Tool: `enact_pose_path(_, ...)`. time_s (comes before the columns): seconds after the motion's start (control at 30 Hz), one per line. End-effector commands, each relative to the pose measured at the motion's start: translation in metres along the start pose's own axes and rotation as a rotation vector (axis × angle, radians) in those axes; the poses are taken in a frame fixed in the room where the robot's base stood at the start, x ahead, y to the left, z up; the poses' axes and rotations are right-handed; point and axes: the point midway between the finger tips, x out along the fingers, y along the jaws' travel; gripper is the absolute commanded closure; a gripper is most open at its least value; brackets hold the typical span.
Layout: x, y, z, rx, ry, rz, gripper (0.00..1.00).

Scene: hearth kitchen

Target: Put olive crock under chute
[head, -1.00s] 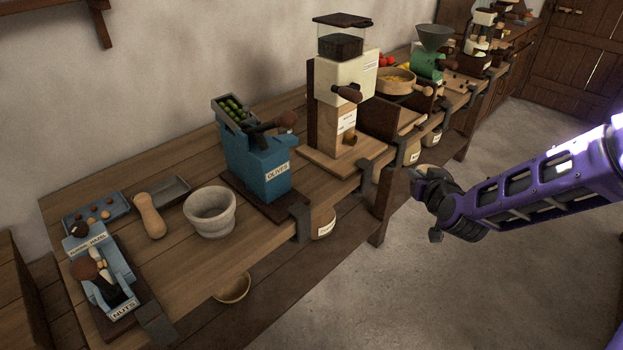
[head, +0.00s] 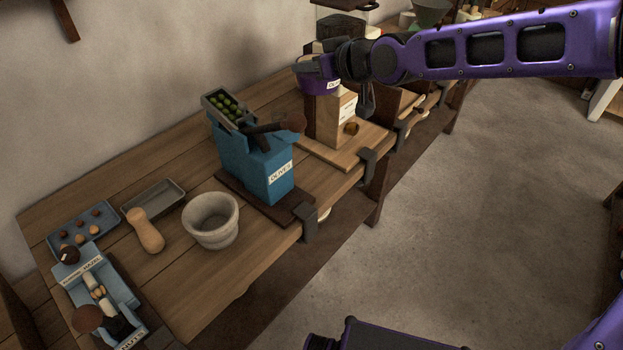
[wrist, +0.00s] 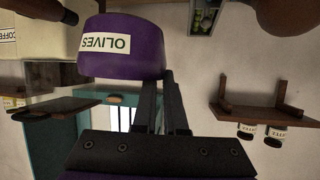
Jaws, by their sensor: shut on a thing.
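The olive crock (head: 317,86) is purple with a white label. In the wrist view it (wrist: 122,58) shows near the top, and its OLIVES label reads upside down. My gripper (wrist: 162,92) is shut on the crock's side. In the head view my gripper (head: 335,68) holds the crock up in front of the cream and wood grinder, right of and above the blue olive machine. That machine (head: 258,165) carries an OLIVES label and a tray of green olives (head: 226,106) on top. Its chute cannot be made out from this side.
The wooden grinder (head: 328,122) is partly hidden behind the crock and my arm. A stone mortar (head: 211,222), a wooden pestle (head: 146,232), a grey tray (head: 155,199) and a nut machine (head: 97,292) stand on the bench left of the olive machine. Open floor lies right.

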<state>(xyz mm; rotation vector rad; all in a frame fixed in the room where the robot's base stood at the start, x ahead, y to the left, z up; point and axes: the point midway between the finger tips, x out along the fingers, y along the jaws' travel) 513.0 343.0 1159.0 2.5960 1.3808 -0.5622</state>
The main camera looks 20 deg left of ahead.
Motion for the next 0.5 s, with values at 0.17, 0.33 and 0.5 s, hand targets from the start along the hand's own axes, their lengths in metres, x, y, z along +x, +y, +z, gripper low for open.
enact_pose_path(0.17,0.011,0.001,0.027,-0.004,-0.001,0.0,1.0)
enact_pose_path(0.33,0.028,0.002,0.067,-0.004,-0.002,-0.002,1.0)
enact_pose_path(0.5,0.046,0.004,0.109,-0.001,-0.002,-0.002,1.0)
